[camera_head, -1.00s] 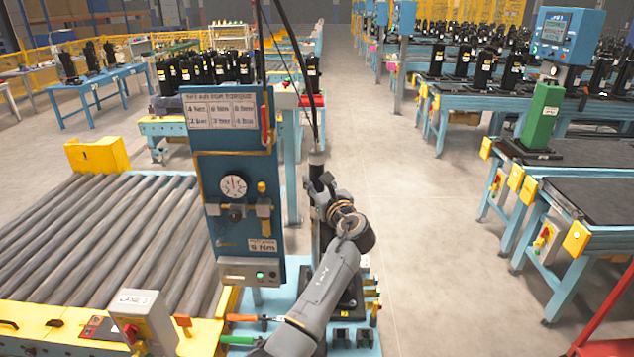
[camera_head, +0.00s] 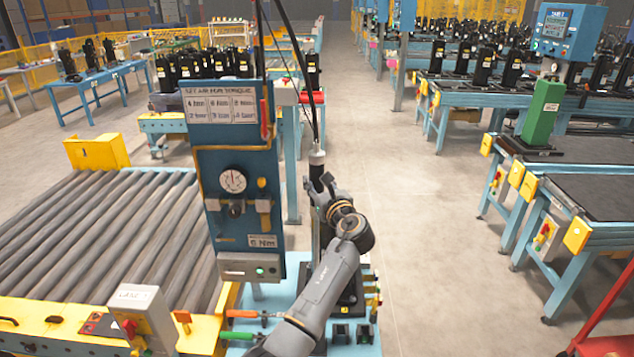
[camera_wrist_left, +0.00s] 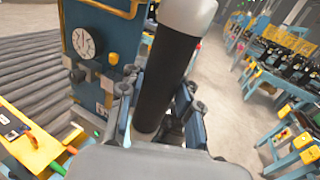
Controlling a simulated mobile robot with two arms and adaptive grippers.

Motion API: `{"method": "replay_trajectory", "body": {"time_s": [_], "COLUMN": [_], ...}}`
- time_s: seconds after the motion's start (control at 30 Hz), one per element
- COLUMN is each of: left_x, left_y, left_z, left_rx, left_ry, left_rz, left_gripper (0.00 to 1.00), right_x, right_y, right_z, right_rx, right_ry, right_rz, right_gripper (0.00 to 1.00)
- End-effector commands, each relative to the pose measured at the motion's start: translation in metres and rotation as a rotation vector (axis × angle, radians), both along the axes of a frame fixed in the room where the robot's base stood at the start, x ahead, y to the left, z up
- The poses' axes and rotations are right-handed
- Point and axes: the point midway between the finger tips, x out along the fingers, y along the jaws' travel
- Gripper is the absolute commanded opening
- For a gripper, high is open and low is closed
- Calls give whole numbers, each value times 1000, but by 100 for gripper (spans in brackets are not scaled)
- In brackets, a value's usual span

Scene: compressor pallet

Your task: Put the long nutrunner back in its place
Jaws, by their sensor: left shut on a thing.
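The long nutrunner (camera_wrist_left: 168,75) is a dark upright cylinder with a pale grey top. In the left wrist view it stands between the two fingers of my left gripper (camera_wrist_left: 155,110), which is shut on it. In the head view its pale top (camera_head: 317,157) shows above my left gripper (camera_head: 318,187), with black hoses running up from it. The arm and wrist hide much of its lower part, so I cannot tell what its lower end touches. My right gripper is in neither view.
A blue panel (camera_head: 238,180) with a gauge stands just left of the gripper. A light-blue bench (camera_head: 365,345) with small tools and fittings lies below. A roller conveyor (camera_head: 90,235) is at left. The floor to the right (camera_head: 415,220) is clear.

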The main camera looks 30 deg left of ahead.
Motion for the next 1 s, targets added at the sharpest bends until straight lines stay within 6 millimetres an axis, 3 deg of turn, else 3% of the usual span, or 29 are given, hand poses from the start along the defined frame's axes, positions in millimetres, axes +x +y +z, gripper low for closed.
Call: {"method": "replay_trajectory", "body": {"time_s": [1.0], "left_x": [0], "left_y": [0], "left_z": [-14], "left_rx": [5], "left_ry": [-5], "left_rz": [-2], "left_gripper": [0], "right_x": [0], "right_y": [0], "right_z": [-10], "right_rx": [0], "right_ry": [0], "right_rz": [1], "right_gripper": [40]}}
